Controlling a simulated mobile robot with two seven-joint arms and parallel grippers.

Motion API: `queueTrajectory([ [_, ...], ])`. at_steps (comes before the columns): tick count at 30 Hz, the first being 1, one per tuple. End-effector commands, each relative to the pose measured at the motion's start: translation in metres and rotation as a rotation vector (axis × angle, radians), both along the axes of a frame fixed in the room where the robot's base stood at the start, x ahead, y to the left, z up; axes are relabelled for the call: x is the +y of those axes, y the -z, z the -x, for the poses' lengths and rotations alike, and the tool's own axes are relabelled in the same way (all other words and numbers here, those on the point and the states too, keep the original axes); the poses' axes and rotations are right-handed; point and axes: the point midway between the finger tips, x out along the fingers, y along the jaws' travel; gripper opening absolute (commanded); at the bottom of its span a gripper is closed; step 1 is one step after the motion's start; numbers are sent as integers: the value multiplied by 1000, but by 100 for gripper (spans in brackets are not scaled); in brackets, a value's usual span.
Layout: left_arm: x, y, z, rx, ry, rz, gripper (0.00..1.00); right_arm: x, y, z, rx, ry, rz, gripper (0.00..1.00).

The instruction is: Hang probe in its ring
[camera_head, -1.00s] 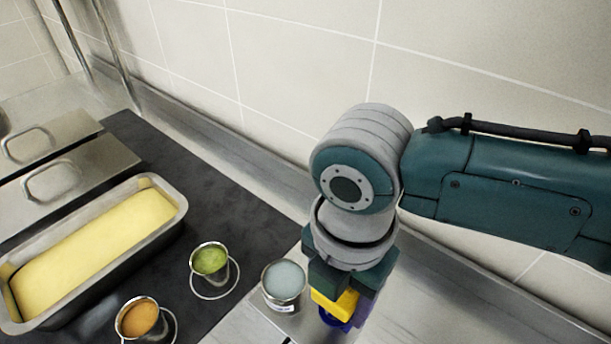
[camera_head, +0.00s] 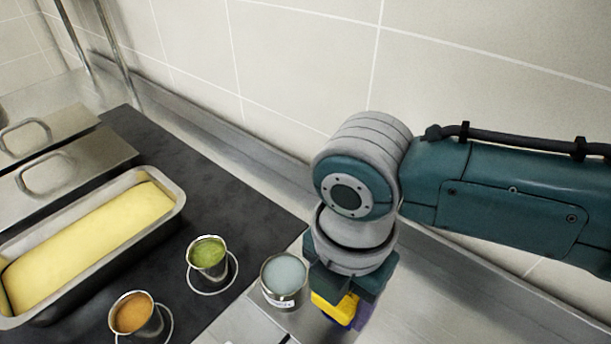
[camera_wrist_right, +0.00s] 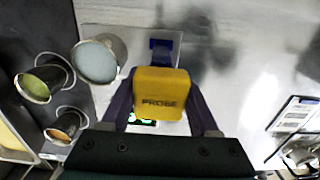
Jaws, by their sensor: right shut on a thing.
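My right gripper (camera_wrist_right: 163,98) is shut on the yellow probe (camera_wrist_right: 160,92), whose block reads "PROBE" in the right wrist view. In the head view the probe (camera_head: 333,309) shows as a yellow piece under the gripper, partly covered by the fingers. A blue piece (camera_wrist_right: 161,50) shows just beyond the probe in the wrist view, above a pale plate; I cannot tell whether it is the ring or touches the probe. Green display digits (camera_wrist_right: 142,117) show partly beneath the probe. The probe's lower end is hidden. My left gripper is not in view.
A metal can of pale liquid (camera_head: 284,281) stands close left of the gripper. Green (camera_head: 208,254) and orange (camera_head: 134,314) cups sit farther left, by a long pan of yellow food (camera_head: 172,221).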

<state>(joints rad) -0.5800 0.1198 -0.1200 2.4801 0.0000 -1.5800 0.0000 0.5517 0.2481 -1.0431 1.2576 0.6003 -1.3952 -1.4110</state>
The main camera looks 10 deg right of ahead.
Motion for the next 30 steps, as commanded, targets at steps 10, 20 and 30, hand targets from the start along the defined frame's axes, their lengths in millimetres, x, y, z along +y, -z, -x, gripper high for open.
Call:
queueTrajectory([
  [10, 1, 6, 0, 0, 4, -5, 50, 0, 7, 0, 0, -1, 0, 5],
  [20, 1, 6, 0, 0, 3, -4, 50, 0, 7, 0, -1, -1, -1, 84],
  [30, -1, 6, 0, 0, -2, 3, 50, 0, 7, 0, 0, 0, 0, 96],
])
